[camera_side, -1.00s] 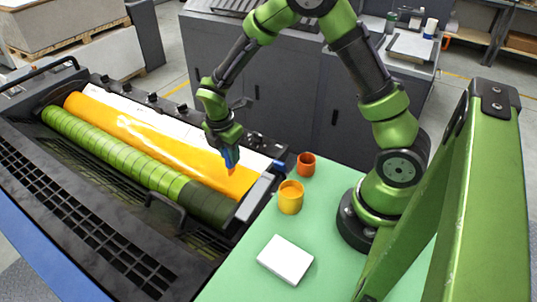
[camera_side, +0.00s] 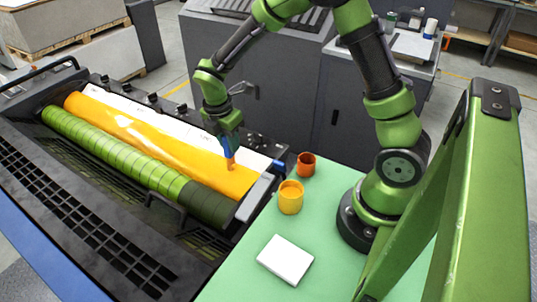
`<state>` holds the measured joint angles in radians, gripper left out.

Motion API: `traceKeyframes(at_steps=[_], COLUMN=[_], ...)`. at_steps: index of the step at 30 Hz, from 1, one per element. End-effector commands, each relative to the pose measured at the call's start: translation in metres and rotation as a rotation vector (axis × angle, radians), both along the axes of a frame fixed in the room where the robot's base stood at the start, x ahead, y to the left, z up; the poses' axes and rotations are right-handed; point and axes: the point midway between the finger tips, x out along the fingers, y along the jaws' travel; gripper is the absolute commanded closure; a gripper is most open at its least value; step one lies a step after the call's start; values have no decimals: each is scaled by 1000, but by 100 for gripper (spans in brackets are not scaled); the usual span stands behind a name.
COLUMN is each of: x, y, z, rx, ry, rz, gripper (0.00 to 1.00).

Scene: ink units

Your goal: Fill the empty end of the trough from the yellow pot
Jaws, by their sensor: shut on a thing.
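The ink trough (camera_side: 150,132) runs from the upper left to the lower right of the press, beside a green roller (camera_side: 120,158). Yellow-orange ink covers its length, reaching the right end near the grey end block. A white strip shows along its back edge. My gripper (camera_side: 228,148) is over the right part of the trough, shut on a blue tool (camera_side: 229,153) with an orange tip. The tip points down at the ink; I cannot tell whether it touches. The yellow pot (camera_side: 290,198) stands upright on the green table, right of the trough.
An orange-red pot (camera_side: 306,165) stands just behind the yellow pot. A white block (camera_side: 285,260) lies on the green table (camera_side: 240,280) in front. The grey end block (camera_side: 256,196) borders the trough. A green frame (camera_side: 440,200) rises at the right.

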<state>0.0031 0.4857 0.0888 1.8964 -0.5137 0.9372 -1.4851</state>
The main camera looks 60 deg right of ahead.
Motion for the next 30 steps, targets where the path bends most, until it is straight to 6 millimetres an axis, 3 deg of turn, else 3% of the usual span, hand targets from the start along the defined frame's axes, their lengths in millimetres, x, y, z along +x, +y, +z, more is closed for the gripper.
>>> traceKeyframes(at_steps=[15,30], x=[1,1], y=[0,0], z=[60,64], rx=[0,0], ry=[-4,-3], rz=[2,1], gripper=[100,100])
